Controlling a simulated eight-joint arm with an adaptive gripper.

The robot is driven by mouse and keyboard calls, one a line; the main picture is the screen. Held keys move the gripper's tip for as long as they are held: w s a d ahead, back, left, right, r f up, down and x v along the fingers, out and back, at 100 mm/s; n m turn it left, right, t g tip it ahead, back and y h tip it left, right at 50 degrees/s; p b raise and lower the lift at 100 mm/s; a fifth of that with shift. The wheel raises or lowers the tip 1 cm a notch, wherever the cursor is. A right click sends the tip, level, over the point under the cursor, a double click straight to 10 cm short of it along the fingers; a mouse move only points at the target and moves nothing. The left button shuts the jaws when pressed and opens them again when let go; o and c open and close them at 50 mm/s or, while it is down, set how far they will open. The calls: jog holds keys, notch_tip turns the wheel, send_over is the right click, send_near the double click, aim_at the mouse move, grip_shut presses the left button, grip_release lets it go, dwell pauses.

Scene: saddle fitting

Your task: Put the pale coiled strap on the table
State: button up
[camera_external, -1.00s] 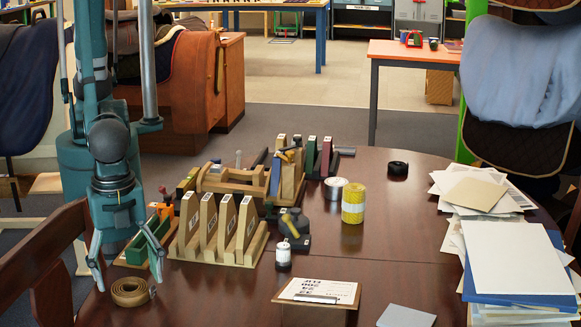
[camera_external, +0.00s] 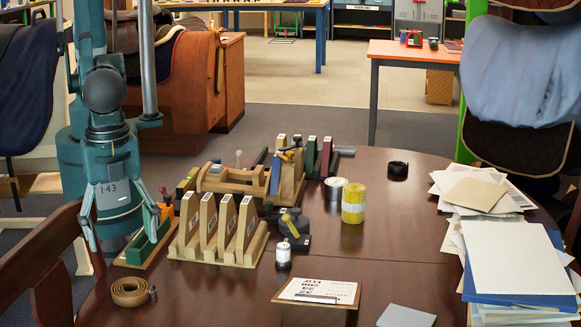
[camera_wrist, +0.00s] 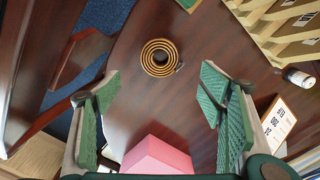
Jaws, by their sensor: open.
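The pale coiled strap (camera_external: 128,299) lies flat on the dark wooden table (camera_external: 215,300) near its front left edge. In the wrist view the tan coil (camera_wrist: 147,62) rests on the bare table top, beyond the fingertips and between their lines. My gripper (camera_external: 122,241) is open and empty above the table, behind and above the strap. It does not touch the strap. In the wrist view its two green-padded fingers (camera_wrist: 155,95) are spread wide apart.
A wooden rack with upright slats (camera_external: 217,245) stands right of the gripper. A green block tray (camera_external: 148,247) is close behind it. A small white bottle (camera_external: 283,257) and a clipboard (camera_external: 318,290) are farther right. A chair (camera_external: 45,255) borders the table's left.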

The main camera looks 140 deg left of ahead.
dwell(0.5)
jog(key=s+a+r+t, duration=0.2)
jog(key=s+a+r, duration=0.3)
jog(key=s+r, duration=0.35)
jog(key=s+a+r+t, duration=0.1)
jog(key=s+a+r, duration=0.5)
jog(key=r, duration=0.4)
jog(key=s+a+r+t, duration=0.1)
jog(key=s+a+t, duration=0.1)
jog(key=s, duration=0.7)
jog(key=s+a+r+n+t, duration=0.1)
jog(key=s+a+t, duration=0.1)
jog(key=s, duration=0.8)
jog(key=shift+s+a+r, duration=0.15)
jog(key=shift+a+r, duration=0.15)
jog(key=shift+a, duration=0.5)
